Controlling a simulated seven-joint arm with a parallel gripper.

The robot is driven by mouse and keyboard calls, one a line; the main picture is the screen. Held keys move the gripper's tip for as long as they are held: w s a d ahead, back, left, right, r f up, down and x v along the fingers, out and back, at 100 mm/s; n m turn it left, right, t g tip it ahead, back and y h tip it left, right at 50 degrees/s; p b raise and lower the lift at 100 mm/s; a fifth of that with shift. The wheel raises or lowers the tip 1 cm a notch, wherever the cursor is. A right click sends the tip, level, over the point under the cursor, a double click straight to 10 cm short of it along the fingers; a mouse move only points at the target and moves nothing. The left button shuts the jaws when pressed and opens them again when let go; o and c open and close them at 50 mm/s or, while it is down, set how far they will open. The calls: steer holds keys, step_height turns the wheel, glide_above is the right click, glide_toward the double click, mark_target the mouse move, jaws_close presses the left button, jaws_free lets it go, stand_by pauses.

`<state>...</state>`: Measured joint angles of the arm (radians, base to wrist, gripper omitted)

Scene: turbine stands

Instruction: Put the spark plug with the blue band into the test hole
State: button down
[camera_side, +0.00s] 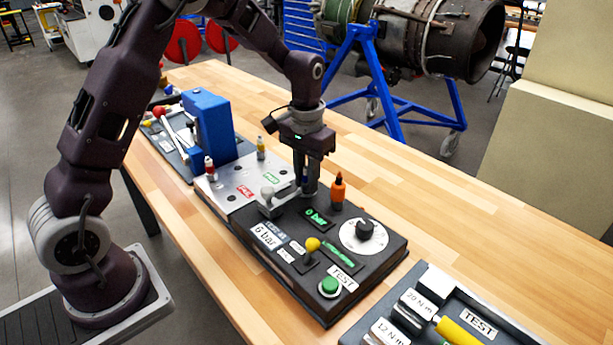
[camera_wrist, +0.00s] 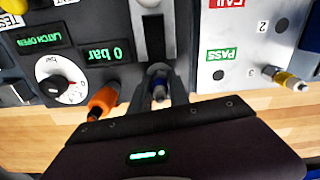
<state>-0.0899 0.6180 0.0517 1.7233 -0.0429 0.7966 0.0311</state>
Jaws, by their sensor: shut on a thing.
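My gripper (camera_side: 305,188) points straight down over the back edge of the black test station (camera_side: 365,275). It is shut on the spark plug with the blue band (camera_side: 305,174). In the wrist view the plug's blue part (camera_wrist: 159,91) shows between the two fingers (camera_wrist: 160,80). The plug looks upright; its lower end is hidden by the fingers. The test hole is not visible, and I cannot tell whether the plug's tip is in it. A grey lever clamp (camera_side: 268,198) stands beside the fingers. The station's displays read "0 bar" (camera_wrist: 105,53) and "LATCH OPEN" (camera_wrist: 42,40).
A light plate (camera_side: 235,180) marked FAIL and PASS holds a red-banded plug (camera_side: 210,168) and a yellow-banded plug (camera_side: 261,148). A dark knob (camera_side: 365,229), yellow-tipped lever (camera_side: 312,245) and green button (camera_side: 329,286) sit on the station.

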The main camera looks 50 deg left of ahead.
steer(key=shift+s+f, duration=0.1)
steer(key=shift+f, duration=0.25)
steer(key=c, duration=1)
jaws_free()
steer(key=shift+r, duration=0.2)
steer(key=shift+r, duration=3.4)
steer(key=shift+r, duration=0.1)
